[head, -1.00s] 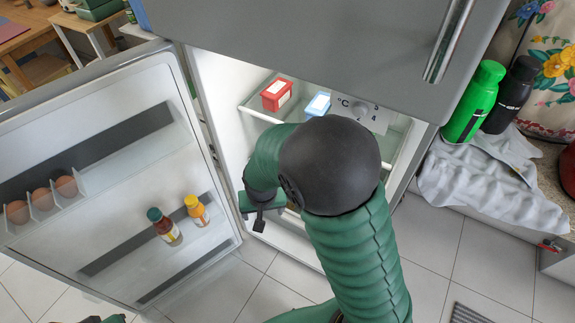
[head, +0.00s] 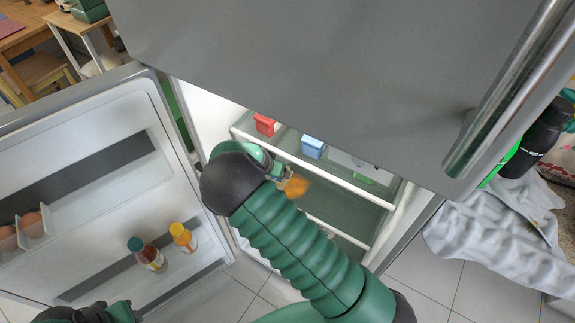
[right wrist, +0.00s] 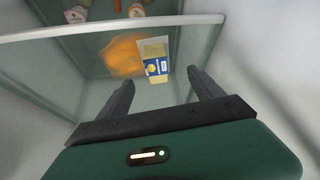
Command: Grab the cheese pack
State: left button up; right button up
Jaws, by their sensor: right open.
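The cheese pack (right wrist: 155,62), which I take to be the blue and pale yellow pack, stands in the fridge in the right wrist view. My right gripper (right wrist: 160,80) is open and empty there. The pack shows between and just beyond its fingertips, with no visible contact. In the head view the right arm reaches into the fridge, its rounded dark joint and forearm covering much of the gripper. An orange blurred item (right wrist: 122,55) is beside the pack; it also shows in the head view (head: 292,187).
A red tub (head: 265,124) and a blue tub (head: 313,146) stand on the upper shelf. The shelf's white front edge (right wrist: 80,32) runs above the pack. The open fridge door (head: 110,200) holds bottles and eggs on the left. The upper grey door (head: 330,80) overhangs.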

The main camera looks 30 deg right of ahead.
jog(key=shift+w+r, duration=0.15)
jog(key=shift+w, duration=0.15)
jog(key=x, duration=0.2)
jog(key=s+b+x, duration=0.1)
jog(key=x, duration=0.2)
jog(key=b+x, duration=0.1)
jog(key=x, duration=0.2)
jog(key=shift+s+d, duration=0.15)
jog(key=shift+d, duration=0.05)
jog(key=shift+a, duration=0.1)
jog(key=shift+a+r, duration=0.1)
jog(key=shift+a, duration=0.05)
jog(key=c, duration=0.4)
grip_shut()
